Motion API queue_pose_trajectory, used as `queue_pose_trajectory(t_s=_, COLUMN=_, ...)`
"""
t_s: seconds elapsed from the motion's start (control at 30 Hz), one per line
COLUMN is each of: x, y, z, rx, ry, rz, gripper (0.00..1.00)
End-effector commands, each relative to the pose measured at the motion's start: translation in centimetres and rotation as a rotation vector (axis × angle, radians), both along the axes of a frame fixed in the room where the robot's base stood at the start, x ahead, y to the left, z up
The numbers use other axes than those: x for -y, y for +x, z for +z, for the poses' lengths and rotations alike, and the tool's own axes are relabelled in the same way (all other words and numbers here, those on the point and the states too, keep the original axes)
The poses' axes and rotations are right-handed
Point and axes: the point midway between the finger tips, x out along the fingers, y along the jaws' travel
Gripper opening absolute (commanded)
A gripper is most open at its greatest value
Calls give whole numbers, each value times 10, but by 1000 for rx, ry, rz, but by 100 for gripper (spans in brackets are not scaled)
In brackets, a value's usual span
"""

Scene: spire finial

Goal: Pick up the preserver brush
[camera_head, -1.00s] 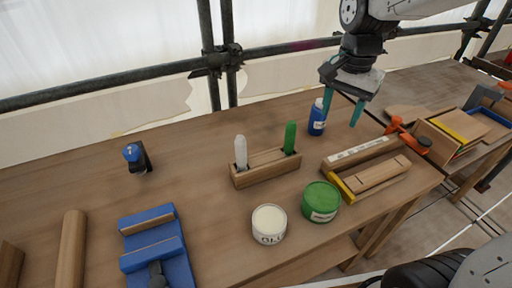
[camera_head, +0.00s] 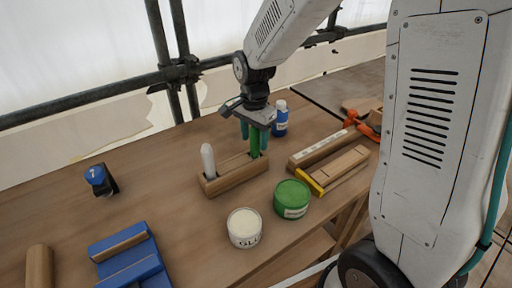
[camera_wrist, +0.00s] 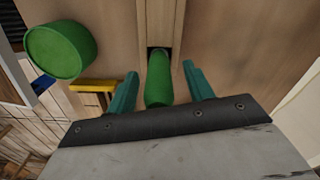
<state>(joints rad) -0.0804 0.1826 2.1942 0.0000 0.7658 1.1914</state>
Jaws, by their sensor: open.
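The preserver brush appears to be the one with the green handle (camera_head: 255,146), standing upright in the right end of the wooden holder (camera_head: 236,178). A white-handled brush (camera_head: 208,160) stands in the left end. My gripper (camera_head: 254,137) is over the green handle with its teal fingers apart. In the wrist view the green handle (camera_wrist: 159,82) lies between the two open fingers of my gripper (camera_wrist: 159,72), with a gap on each side. The lower part of the brush is hidden in the holder slot.
A blue bottle (camera_head: 280,118) stands just behind and right of my gripper. A green tin (camera_head: 292,199) and a white glue tin (camera_head: 244,228) stand in front of the holder. A wooden block with a yellow end (camera_head: 318,187) lies right.

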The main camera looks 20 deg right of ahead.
Motion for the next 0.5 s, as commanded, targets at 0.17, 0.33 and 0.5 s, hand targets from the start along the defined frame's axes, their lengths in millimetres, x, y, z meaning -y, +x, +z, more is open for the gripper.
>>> queue_pose_trajectory(t_s=0.17, x=1, y=0, z=-4, rx=1, ry=0, rz=-1, gripper=52)
queue_pose_trajectory(t_s=0.33, x=1, y=0, z=-4, rx=1, ry=0, rz=-2, gripper=32)
queue_pose_trajectory(t_s=0.5, x=1, y=0, z=-4, rx=1, ry=0, rz=-2, gripper=3)
